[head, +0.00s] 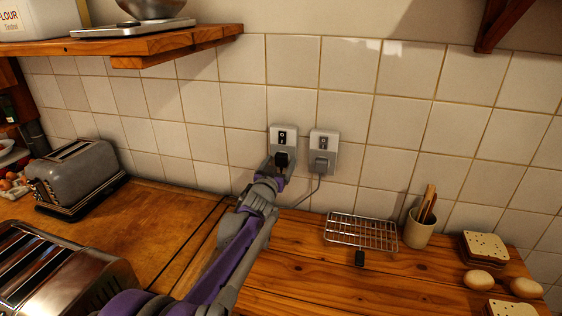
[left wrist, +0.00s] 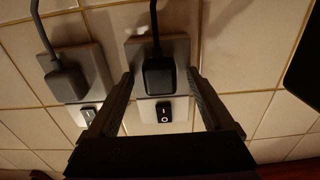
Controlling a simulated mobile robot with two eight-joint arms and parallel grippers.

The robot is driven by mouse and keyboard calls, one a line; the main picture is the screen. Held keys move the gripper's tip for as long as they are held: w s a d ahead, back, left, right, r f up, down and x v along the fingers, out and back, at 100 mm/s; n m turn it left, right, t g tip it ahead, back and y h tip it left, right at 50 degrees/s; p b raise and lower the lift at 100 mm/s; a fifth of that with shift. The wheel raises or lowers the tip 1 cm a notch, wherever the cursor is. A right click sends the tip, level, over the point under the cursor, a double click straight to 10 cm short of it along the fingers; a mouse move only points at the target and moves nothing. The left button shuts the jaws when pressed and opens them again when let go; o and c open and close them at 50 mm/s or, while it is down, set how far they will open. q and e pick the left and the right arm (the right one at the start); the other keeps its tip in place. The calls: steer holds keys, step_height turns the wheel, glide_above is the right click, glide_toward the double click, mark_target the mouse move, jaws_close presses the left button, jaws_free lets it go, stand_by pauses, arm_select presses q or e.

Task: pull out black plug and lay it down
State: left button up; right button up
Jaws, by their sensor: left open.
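The black plug (head: 282,159) sits in the left wall socket (head: 284,134), below its switch. In the left wrist view the black plug (left wrist: 159,76) is in the socket with its cord attached, and that view is turned over, with the switch below the plug. My left gripper (head: 278,169) is at this plug, with its arm reaching up from the bottom of the head view. In the wrist view its open fingers stand on either side of the plug, with gaps visible. My right gripper is not in view.
A second plug (head: 321,163), grey, is in the right socket (head: 324,138), close by. A wire rack (head: 361,232) stands on the wooden counter, with a small black object (head: 360,258) at its front. A utensil cup (head: 418,230) is to the right. Two toasters stand left.

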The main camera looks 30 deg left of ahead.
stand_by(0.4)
arm_select(q)
jaws_close()
steer(key=shift+s, duration=0.1)
stand_by(0.4)
steer(key=shift+b+v, duration=0.35)
steer(key=shift+v, duration=2.6)
steer(key=shift+f, duration=0.1)
